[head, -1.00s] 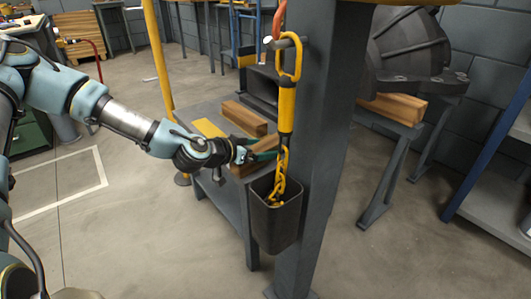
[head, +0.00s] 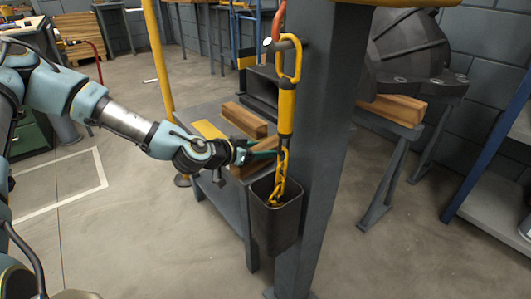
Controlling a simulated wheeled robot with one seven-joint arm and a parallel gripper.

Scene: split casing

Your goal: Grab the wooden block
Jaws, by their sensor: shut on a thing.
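Two wooden blocks lie on the grey table (head: 205,112) left of the pillar. The farther block (head: 245,119) lies free behind my gripper. The nearer block (head: 240,172) is partly hidden by my gripper and by the yellow hoist hook. My gripper (head: 262,155) is at the nearer block, its dark green fingers reaching right across it. It is shut on this nearer block, though the fingertips are partly hidden behind the chain. Whether the block is lifted off the table cannot be told.
A grey pillar (head: 325,150) stands right of the table. A yellow hook and chain (head: 287,105) hang in front of it above a black bin (head: 277,222). A yellow post (head: 158,55) rises left of the table. Another wooden block (head: 395,108) supports a dark casing (head: 408,45) at right.

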